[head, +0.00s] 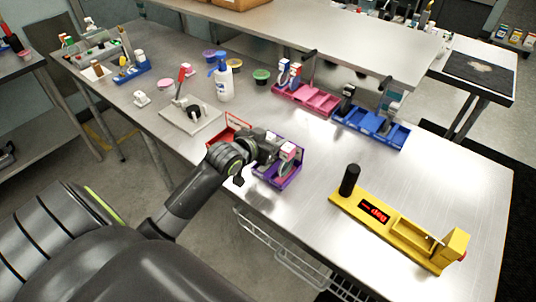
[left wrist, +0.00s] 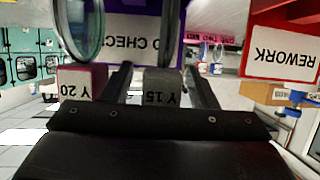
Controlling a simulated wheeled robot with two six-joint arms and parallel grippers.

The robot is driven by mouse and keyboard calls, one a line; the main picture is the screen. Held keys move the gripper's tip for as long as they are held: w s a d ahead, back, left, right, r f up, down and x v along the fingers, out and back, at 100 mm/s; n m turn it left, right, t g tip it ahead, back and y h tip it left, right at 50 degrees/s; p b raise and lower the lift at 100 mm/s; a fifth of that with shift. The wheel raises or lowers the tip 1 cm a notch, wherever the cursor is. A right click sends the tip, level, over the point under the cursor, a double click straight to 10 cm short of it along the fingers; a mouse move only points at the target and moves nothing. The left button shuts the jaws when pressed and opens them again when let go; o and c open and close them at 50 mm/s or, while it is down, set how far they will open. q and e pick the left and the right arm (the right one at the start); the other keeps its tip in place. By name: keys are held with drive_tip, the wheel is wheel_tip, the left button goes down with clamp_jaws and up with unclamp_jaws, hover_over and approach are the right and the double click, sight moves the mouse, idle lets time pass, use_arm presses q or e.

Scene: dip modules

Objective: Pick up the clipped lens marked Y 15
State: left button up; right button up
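The grey clip marked Y 15 (left wrist: 162,88) shows upside down in the left wrist view, between the two fingers of my left gripper (left wrist: 160,84). The fingers are spread on either side of it, with a visible gap at least on one side. A pink clip marked Y 20 (left wrist: 82,82) is beside it, outside the fingers, near a round lens (left wrist: 80,25). In the head view my left gripper (head: 272,150) is at the purple tray (head: 283,180), largely covering its contents. My right gripper is not in view.
A red tray (head: 226,131), labelled REWORK in the wrist view (left wrist: 284,52), adjoins the purple tray. Pink (head: 318,101) and blue (head: 388,136) trays stand behind, a yellow device (head: 414,237) to the right. A white bottle (head: 223,82) stands farther back.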

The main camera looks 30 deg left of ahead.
use_arm(q)
clamp_jaws()
drive_tip(key=shift+r, duration=0.1)
